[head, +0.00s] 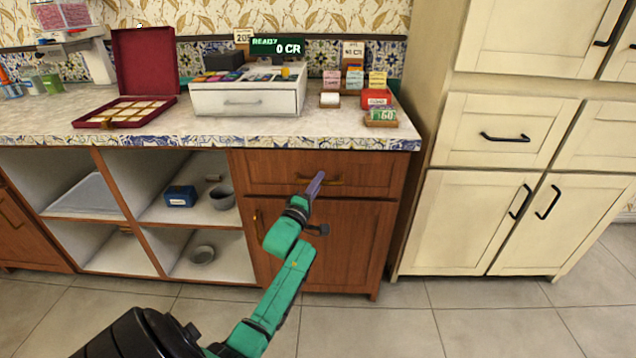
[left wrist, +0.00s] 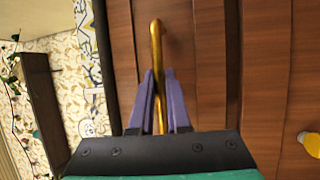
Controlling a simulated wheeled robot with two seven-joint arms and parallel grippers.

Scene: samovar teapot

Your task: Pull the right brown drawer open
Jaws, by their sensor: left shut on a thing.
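The right brown drawer (head: 370,175) sits under the counter's right end, above a brown cabinet door. Its front looks flush with the cabinet. Its brass handle (head: 333,181) is a horizontal bar in the head view. My left gripper (head: 316,184) is at the handle, its purple fingers pointing toward the drawer front. In the left wrist view the brass handle (left wrist: 156,50) runs between the two purple fingers of my left gripper (left wrist: 160,95), which are shut on it. My right gripper is not in view.
The counter (head: 200,130) above holds a white cash register (head: 245,100), an open red box (head: 145,65) and small card stands (head: 350,85). Open shelves (head: 160,235) are at left. Cream cabinets (head: 500,210) stand at right. The tiled floor (head: 400,320) in front looks clear.

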